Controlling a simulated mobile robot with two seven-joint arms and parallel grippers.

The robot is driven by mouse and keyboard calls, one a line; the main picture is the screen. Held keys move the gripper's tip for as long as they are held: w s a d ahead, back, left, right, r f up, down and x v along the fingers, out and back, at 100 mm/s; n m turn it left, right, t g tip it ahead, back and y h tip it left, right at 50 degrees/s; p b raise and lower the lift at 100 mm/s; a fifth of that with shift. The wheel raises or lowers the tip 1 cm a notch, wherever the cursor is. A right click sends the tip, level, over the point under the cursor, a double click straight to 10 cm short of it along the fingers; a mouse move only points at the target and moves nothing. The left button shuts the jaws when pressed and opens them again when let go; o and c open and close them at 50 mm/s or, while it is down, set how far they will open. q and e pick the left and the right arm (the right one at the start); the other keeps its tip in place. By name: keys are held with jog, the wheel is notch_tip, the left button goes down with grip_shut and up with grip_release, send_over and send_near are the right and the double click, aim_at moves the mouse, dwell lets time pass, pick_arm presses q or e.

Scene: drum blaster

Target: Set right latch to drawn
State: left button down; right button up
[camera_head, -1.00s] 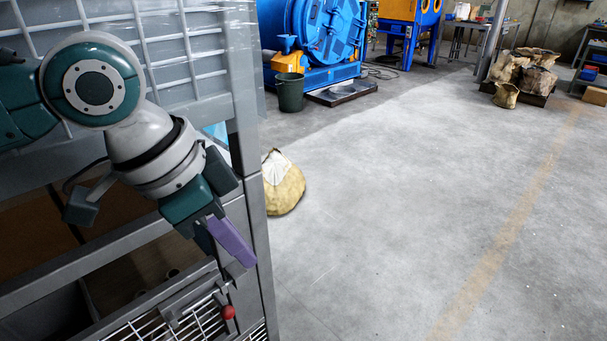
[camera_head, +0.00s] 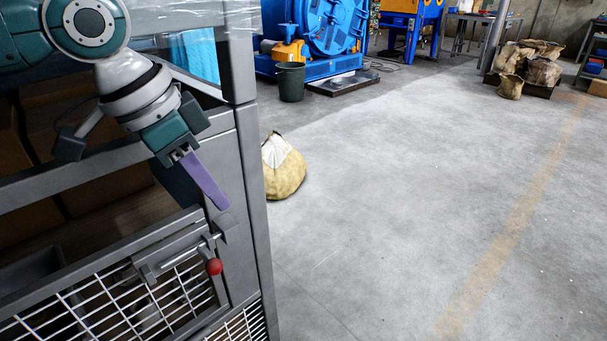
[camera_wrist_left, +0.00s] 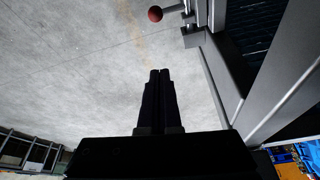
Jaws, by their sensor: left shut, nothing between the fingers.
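The latch (camera_head: 185,256) is a grey sliding bar at the upper right corner of a wire-mesh panel, with a red ball knob (camera_head: 215,266) hanging from it. The bar's right end is close to a small grey block (camera_head: 229,229) on the frame post; I cannot tell whether it is inside it. My left gripper (camera_head: 224,205) is shut and empty, its purple fingers pointing down just above the block and the knob, apart from the knob. In the left wrist view the dark fingers (camera_wrist_left: 160,73) are together and the red knob (camera_wrist_left: 155,14) is beyond their tips. My right gripper is not in view.
The grey frame post (camera_head: 250,160) stands right beside my left gripper. The mesh panel (camera_head: 150,310) is below it, with brown boxes (camera_head: 95,195) behind the frame. A tan sack (camera_head: 284,170) lies on the floor just right of the post. The floor further right is clear.

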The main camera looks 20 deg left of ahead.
pick_arm(q)
jog(key=b+x, duration=0.5)
jog(key=x, duration=0.6)
jog(key=s+a, duration=0.1)
jog(key=s+a+p, duration=0.1)
jog(key=s, duration=0.1)
jog(key=shift+s+a, duration=0.15)
jog(key=shift+s, duration=0.15)
jog(key=shift+r, duration=0.1)
